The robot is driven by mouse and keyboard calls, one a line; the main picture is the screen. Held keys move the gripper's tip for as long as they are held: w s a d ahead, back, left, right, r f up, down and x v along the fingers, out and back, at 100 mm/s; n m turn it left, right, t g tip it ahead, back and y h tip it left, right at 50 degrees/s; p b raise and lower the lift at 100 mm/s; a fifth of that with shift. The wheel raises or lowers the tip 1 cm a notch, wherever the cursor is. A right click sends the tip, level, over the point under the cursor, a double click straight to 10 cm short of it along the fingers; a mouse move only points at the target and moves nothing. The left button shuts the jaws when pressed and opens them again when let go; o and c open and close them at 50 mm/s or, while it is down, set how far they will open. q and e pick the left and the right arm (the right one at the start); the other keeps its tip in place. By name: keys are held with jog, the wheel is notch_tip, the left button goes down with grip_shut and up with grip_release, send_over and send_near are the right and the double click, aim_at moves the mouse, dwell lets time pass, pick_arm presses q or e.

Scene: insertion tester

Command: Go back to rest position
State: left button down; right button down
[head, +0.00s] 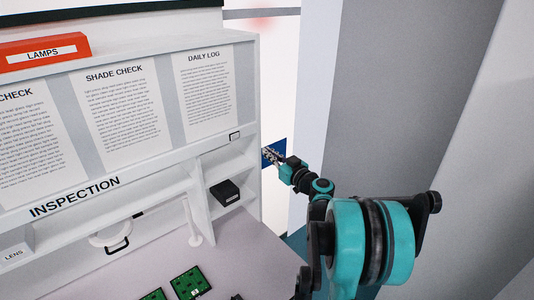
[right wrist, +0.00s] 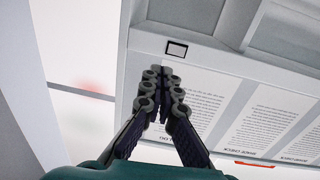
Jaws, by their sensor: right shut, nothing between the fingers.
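My right arm comes in from the lower right in the head view. Its right gripper (head: 270,155) is beside the right edge of the white inspection bench. In the right wrist view, the right gripper (right wrist: 162,72) has its fingertips together with nothing between them. Its tips show in front of the bench's end, close to a small black-framed square (right wrist: 177,49); I cannot tell how large the gap is. My left gripper is not in view.
The inspection bench (head: 175,170) carries paper sheets and an orange LAMPS box (head: 43,52). A black box (head: 225,193) sits in its lower shelf. Green circuit boards (head: 190,283) lie on the worktop (head: 235,250). A grey wall or pillar (head: 395,95) stands right of my arm.

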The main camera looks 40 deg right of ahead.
jog(key=shift+s, duration=0.1)
jog(key=s+a+f+n+g+y+b, duration=0.1)
jog(key=s+a+f+g+b, duration=0.2)
jog(key=a, duration=0.5)
jog(key=s+a+f+g+y+b, duration=0.1)
jog(key=a+f+y+b, duration=0.15)
jog(key=a+f, duration=0.4)
jog(key=s+a+f+n+g+y+b, duration=0.1)
jog(key=s+a+f+g+b, duration=0.15)
jog(key=a, duration=0.75)
jog(key=s+a+f+g+h+b, duration=0.2)
jog(key=s+a+f+b, duration=0.2)
jog(key=s+f, duration=0.5)
jog(key=s+a+f+m+g+h+b, duration=0.1)
jog(key=s+a+f+b, duration=0.3)
jog(key=s+f, duration=0.5)
jog(key=shift+s+a+m+g+h+b, duration=0.15)
jog(key=shift+s+m+g+h+b, duration=0.15)
jog(key=shift+s+g+h+b, duration=0.25)
jog(key=shift+w, duration=0.15)
